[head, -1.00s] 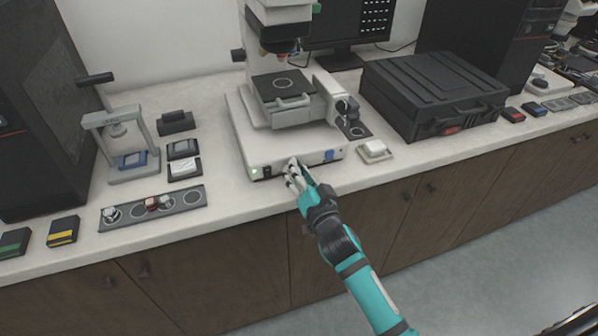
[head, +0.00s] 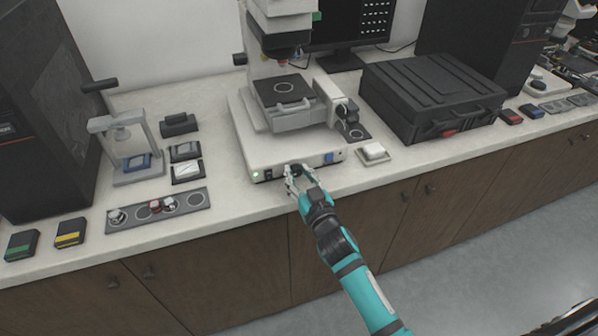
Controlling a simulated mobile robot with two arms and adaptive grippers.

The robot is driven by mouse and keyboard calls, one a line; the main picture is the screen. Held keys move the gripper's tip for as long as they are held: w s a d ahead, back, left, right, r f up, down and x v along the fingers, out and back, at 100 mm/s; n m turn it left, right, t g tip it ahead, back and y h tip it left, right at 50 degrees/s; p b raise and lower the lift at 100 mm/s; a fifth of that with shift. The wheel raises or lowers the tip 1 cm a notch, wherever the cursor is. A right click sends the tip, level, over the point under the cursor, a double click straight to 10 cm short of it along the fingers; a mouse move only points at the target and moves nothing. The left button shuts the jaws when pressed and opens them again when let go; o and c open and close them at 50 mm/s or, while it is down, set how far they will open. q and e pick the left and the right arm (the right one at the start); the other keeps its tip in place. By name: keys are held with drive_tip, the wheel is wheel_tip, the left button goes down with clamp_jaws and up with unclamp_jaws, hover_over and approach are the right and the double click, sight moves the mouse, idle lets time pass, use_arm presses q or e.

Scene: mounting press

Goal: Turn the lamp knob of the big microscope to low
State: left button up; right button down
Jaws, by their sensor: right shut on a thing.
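The big microscope (head: 285,145) stands on the bench, its white base facing me. The base's front panel has a lit green lamp at its left end and a blue part at its right. The dark lamp knob (head: 297,170) is on this panel, partly hidden by my fingers. My right gripper (head: 295,173) reaches in from the lower right and is shut on the knob, one finger on each side. The knob's setting cannot be read. My left gripper is not in view.
A small white dish (head: 373,153) sits right of the base, and a black case (head: 430,95) stands beyond it. A grey strip with round wells (head: 180,204) and a small hand press (head: 125,150) are to the left. The bench front edge runs below my gripper.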

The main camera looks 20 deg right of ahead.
drive_tip(key=n+p, duration=0.1)
drive_tip(key=n, duration=0.5)
drive_tip(key=shift+a, duration=0.1)
drive_tip(key=shift+n, duration=0.3)
idle(0.3)
drive_tip(key=c, duration=1)
unclamp_jaws()
drive_tip(key=s, duration=1.2)
drive_tip(key=shift+d+r, duration=0.25)
